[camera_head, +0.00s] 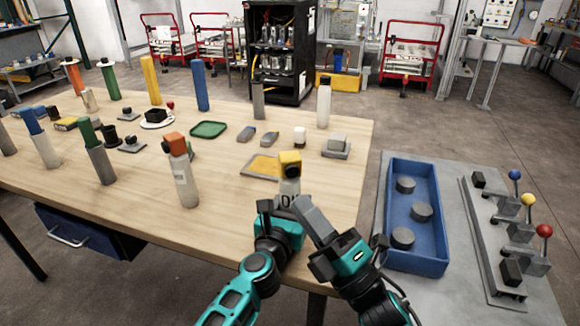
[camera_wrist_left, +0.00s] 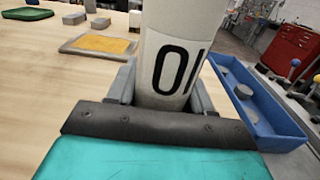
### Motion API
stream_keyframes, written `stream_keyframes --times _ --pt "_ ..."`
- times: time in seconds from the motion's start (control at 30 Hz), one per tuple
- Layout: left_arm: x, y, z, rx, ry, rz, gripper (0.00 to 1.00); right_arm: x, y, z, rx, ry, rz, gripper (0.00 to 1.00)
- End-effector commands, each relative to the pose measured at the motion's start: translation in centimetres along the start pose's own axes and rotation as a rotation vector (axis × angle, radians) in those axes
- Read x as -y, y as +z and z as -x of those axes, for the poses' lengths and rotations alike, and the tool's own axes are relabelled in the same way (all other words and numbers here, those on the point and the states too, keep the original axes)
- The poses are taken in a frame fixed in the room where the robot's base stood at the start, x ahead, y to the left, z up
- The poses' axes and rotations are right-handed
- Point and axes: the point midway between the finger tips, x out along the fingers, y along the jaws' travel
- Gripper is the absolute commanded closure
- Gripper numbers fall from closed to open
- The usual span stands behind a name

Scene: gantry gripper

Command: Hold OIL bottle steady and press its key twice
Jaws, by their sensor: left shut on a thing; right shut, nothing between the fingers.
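The OIL bottle (camera_head: 289,186) is white with a yellow top (camera_head: 290,160) and stands upright near the table's front right edge. A dark key-like part (camera_head: 291,171) shows on the front of the top. In the left wrist view the bottle (camera_wrist_left: 172,48) shows black letters "OI", the rest cut off around its side. My left gripper (camera_head: 281,207) is shut around its body, one grey finger on each side. My right gripper (camera_head: 303,206) is shut and empty, just right of and in front of the bottle's lower body, below the key. Whether it touches the bottle, I cannot tell.
A white bottle with an orange top (camera_head: 182,172) stands to the left. A yellow pad (camera_head: 260,166) lies behind the OIL bottle. A blue tray (camera_head: 428,247) with grey discs and a lever panel (camera_head: 490,245) are at the right. Several cylinders stand farther left.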

Motion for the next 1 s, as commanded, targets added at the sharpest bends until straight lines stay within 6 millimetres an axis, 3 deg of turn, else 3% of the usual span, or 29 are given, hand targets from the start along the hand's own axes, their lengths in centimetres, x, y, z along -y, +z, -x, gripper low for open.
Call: stream_keyframes --times 0.43,0.47,0.73,1.0 --pt "-0.01 -0.06 0.02 -0.001 0.0 0.0 0.91 -0.01 0.0 -0.02 0.0 0.0 0.0 1.0" --pt "-0.01 -0.06 0.02 -0.001 0.0 0.0 0.46 -0.01 0.0 -0.02 0.0 0.001 0.0 1.0" --pt "0.0 -0.04 0.01 -0.001 0.0 0.0 0.21 -0.01 0.0 -0.01 0.0 0.0 0.0 1.0" --pt "-0.01 -0.02 0.07 0.0 0.0 0.0 0.2 0.0 0.0 -0.01 0.0 0.0 0.0 1.0"
